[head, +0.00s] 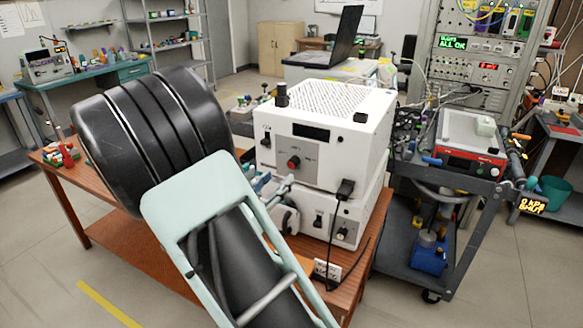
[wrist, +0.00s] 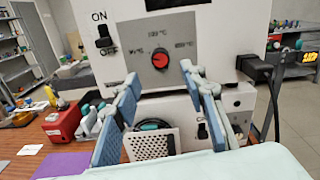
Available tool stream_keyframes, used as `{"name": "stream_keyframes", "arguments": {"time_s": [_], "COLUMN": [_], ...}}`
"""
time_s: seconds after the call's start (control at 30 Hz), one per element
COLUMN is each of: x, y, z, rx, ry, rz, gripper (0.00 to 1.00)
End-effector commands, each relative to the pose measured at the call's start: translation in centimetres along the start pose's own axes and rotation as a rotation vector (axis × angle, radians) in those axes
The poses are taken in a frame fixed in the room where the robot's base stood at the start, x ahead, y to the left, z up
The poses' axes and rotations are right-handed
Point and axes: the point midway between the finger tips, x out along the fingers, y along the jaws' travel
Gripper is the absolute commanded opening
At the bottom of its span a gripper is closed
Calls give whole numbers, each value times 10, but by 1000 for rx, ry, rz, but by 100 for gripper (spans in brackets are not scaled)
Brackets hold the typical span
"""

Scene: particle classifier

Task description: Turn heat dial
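The heat dial (wrist: 160,58) is a small red knob on a grey panel with temperature marks around it; the marks are too small to read surely. In the head view the dial (head: 293,162) is on the front of a white box-shaped machine (head: 345,150). My gripper (wrist: 161,76) is open and empty, its two blue-padded fingers apart. In the wrist view the dial appears between and slightly above the fingertips, with no visible contact. In the head view my gripper (head: 268,186) is just left of and below the dial, partly hidden by my arm.
An ON/OFF switch (wrist: 104,40) sits left of the dial. A lower white unit (wrist: 190,118) is below, and a black plug with cable (wrist: 258,70) is at right. A red box (wrist: 64,125) stands at left on the wooden table (head: 130,255).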

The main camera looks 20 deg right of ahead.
Motion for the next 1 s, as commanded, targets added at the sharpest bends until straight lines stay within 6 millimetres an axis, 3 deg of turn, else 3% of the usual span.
{"name": "stream_keyframes", "arguments": {"time_s": [0.2, 0.4, 0.83, 1.0], "x": [44, 73, 84, 84], "y": [-2, -1, -1, -1], "z": [0, 0, 0, 0], "rx": [0, 1, 2, 2], "ry": [0, 1, 2, 2], "rz": [-6, -4, -2, -2], "gripper": [39, 39, 39, 21]}}
